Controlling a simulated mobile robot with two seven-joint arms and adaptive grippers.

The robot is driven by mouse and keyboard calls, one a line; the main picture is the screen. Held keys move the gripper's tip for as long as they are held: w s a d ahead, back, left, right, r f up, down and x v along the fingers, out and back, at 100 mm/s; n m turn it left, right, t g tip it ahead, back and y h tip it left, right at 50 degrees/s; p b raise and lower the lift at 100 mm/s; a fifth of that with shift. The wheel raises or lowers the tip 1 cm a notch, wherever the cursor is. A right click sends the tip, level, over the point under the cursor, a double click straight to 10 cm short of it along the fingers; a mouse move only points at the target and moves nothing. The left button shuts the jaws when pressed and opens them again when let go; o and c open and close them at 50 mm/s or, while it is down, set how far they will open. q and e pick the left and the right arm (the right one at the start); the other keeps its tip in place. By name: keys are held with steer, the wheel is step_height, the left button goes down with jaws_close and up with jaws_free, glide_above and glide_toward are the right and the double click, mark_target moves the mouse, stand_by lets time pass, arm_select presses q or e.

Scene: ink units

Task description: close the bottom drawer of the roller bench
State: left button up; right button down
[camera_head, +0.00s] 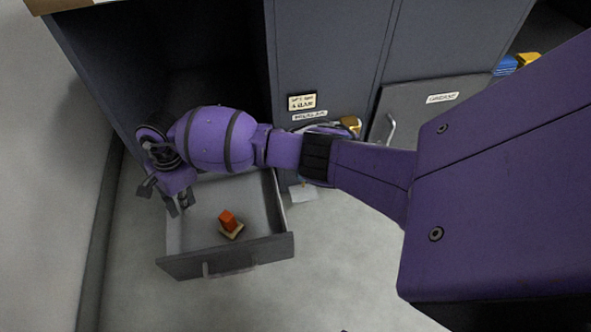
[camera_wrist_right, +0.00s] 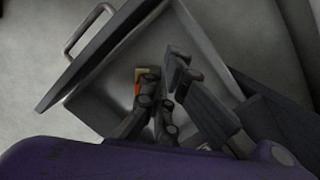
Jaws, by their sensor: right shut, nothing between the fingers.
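The bottom drawer (camera_head: 225,258) of the grey roller bench (camera_head: 325,60) is pulled out, low in the head view. Its bar handle (camera_head: 230,267) is on the front panel. An orange block (camera_head: 228,219) on a small tan piece lies inside the drawer. My right gripper (camera_head: 178,207) is shut and empty, pointing down at the drawer's left side; I cannot tell whether it touches the wall. In the right wrist view, the gripper (camera_wrist_right: 165,75) appears over the drawer interior, with the drawer front (camera_wrist_right: 95,62) and handle (camera_wrist_right: 86,30) beyond it. My left gripper is out of view.
A grey wall (camera_head: 45,150) stands close on the left. A closed grey door or drawer with a label (camera_head: 442,98) and handle is at the right. A paper (camera_head: 302,192) lies near the bench. The floor (camera_head: 340,265) in front is clear.

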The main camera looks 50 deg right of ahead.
steer(key=s+a+r+m+g+p, duration=0.1)
steer(key=s+a+m, duration=0.4)
steer(key=m, duration=0.7)
steer(key=s+a+r+m+g, duration=0.2)
steer(key=s+a+m, duration=0.35)
steer(key=m, duration=0.75)
steer(key=w+a+b+x, duration=0.1)
steer(key=b+x, duration=0.4)
steer(key=x, duration=0.6)
steer(key=w+d, duration=0.1)
steer(key=w+d+b, duration=0.1)
steer(key=w, duration=0.1)
steer(key=shift+w+d+r, duration=0.2)
steer(key=shift+d+r, duration=0.15)
steer(key=shift+r, duration=0.05)
